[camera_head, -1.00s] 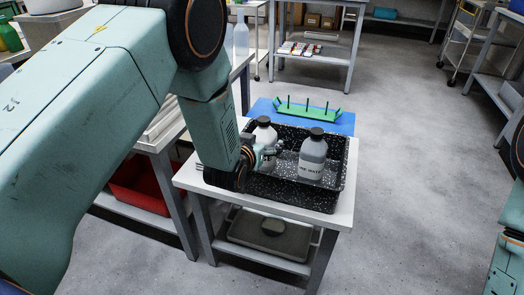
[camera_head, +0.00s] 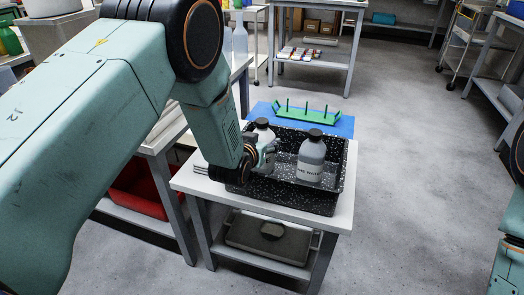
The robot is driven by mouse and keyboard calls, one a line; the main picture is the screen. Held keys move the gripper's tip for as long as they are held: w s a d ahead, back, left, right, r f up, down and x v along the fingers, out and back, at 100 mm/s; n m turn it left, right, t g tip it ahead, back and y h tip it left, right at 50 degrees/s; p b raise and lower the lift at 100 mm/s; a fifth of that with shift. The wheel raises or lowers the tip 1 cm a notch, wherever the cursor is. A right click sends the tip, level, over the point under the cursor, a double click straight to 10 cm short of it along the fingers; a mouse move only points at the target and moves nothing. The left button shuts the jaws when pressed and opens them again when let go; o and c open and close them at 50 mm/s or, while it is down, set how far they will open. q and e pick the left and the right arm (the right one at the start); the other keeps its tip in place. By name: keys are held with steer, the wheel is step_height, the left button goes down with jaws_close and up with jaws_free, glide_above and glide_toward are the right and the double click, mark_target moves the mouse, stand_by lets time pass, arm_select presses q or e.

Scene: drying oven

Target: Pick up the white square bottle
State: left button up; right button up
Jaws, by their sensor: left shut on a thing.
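The white square bottle (camera_head: 263,134) with a black cap stands upright at the left end of the black speckled tray (camera_head: 342,186). Its lower part is mostly hidden behind my left gripper. My left gripper (camera_head: 267,155) is at the bottle's near side and is shut on it; the fingertips are partly hidden and small. The bottle appears to be still within the tray. My right gripper cannot be made out; only part of my right arm shows at the right edge.
A grey labelled bottle (camera_head: 311,158) with a black cap stands in the tray, right of the white one. The tray is on a small white table (camera_head: 318,219). Behind it are a blue mat (camera_head: 343,126) and green rack (camera_head: 307,115). A dark lidded box (camera_head: 268,241) sits on the lower shelf.

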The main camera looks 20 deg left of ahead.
arm_select(q)
steer(key=shift+w+r, duration=0.1)
steer(key=c, duration=0.8)
